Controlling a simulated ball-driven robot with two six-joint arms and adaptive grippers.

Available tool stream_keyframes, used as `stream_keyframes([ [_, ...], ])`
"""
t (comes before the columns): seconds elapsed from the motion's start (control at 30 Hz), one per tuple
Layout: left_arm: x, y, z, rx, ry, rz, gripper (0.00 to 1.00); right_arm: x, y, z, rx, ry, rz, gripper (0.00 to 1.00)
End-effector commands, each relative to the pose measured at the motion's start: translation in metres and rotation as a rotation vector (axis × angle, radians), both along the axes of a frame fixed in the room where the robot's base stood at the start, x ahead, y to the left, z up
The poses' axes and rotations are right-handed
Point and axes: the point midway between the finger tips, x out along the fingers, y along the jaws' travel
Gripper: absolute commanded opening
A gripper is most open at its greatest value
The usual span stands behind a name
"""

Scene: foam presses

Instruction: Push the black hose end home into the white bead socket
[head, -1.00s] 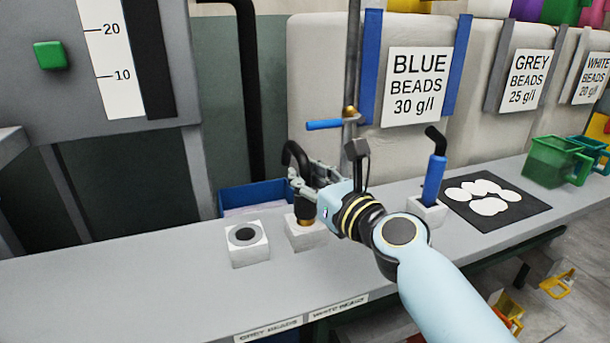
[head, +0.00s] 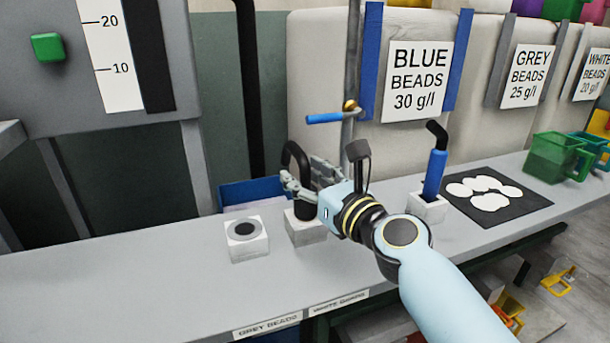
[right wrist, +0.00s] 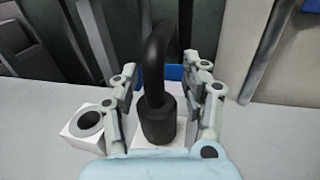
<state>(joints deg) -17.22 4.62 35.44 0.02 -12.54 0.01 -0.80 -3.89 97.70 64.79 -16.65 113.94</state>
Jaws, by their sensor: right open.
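The black hose (head: 302,200) stands upright in the white bead socket (head: 303,233), a pale block behind the white beads label. Its thick lower end meets the block, with no brass showing between them. In the right wrist view, the hose (right wrist: 159,118) rises between my fingers and bends over at the top; its block is mostly hidden behind it. My right gripper (head: 305,182) is open around the hose. In the right wrist view, the fingers of my right gripper (right wrist: 160,75) stand on either side of the hose with gaps. My left gripper is out of view.
The grey bead socket (head: 246,240) stands empty to the left. A blue hose end (head: 435,175) stands in a block to the right, beside a black mat (head: 528,207) with white discs. A blue tray (head: 232,194) lies behind. The bench front is clear.

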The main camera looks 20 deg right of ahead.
Motion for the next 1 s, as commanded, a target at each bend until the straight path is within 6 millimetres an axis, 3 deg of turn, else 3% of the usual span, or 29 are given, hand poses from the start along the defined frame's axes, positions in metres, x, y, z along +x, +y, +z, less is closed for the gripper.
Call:
stream_keyframes([
  [0.6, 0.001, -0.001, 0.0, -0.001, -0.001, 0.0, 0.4, -0.106, -0.028, 0.0, -0.001, 0.0, 0.0, 0.47],
  [1.0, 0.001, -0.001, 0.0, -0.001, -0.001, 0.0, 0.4, -0.114, -0.031, 0.001, 0.001, -0.002, 0.0, 0.47],
])
